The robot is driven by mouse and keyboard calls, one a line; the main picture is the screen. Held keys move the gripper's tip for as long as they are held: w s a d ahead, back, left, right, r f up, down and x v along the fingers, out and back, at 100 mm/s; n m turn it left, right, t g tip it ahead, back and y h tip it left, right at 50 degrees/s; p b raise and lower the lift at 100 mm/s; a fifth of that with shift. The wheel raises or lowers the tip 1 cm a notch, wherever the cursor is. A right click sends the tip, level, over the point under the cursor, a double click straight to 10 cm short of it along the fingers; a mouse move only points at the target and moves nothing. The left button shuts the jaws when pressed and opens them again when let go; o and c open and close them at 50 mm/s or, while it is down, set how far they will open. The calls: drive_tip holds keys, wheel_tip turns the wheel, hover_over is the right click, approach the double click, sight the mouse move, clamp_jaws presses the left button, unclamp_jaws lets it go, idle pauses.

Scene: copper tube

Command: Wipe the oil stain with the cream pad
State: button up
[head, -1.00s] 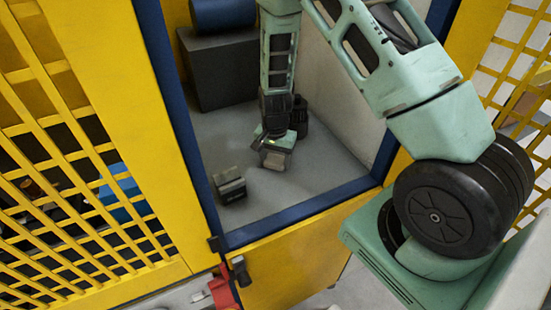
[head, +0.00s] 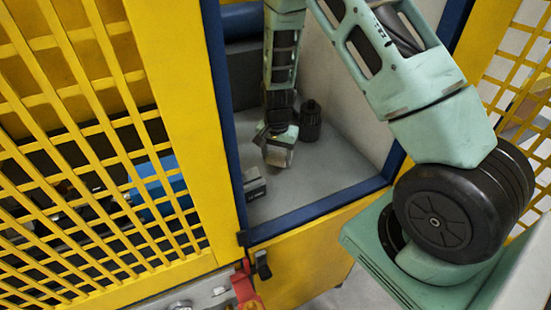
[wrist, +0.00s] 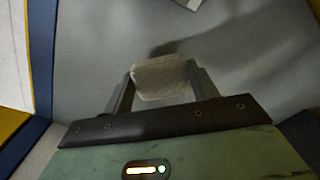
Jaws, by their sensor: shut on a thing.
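My gripper (wrist: 162,88) is shut on the cream pad (wrist: 162,78), a pale, textured block between the two fingers in the wrist view. In the head view my gripper (head: 277,148) is low over the grey floor inside the yellow enclosure, with the pad (head: 278,157) under it. I cannot tell whether the pad touches the floor. A dark smear (wrist: 205,42) lies on the grey surface just beyond the pad in the wrist view. It may be the oil stain or a shadow; I cannot tell which. No clear stain shows in the head view.
A small grey-and-black block (head: 254,186) stands left of my gripper, by the blue frame. A black ribbed cylinder (head: 310,121) stands close behind on the right. A dark box (head: 244,75) is at the back. The blue sill (head: 320,208) and yellow mesh panel (head: 90,170) border the opening.

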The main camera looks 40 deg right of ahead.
sight(277, 156)
drive_tip(key=shift+r+p, duration=1.05)
drive_tip(key=shift+r, duration=0.85)
drive_tip(key=shift+s, duration=0.1)
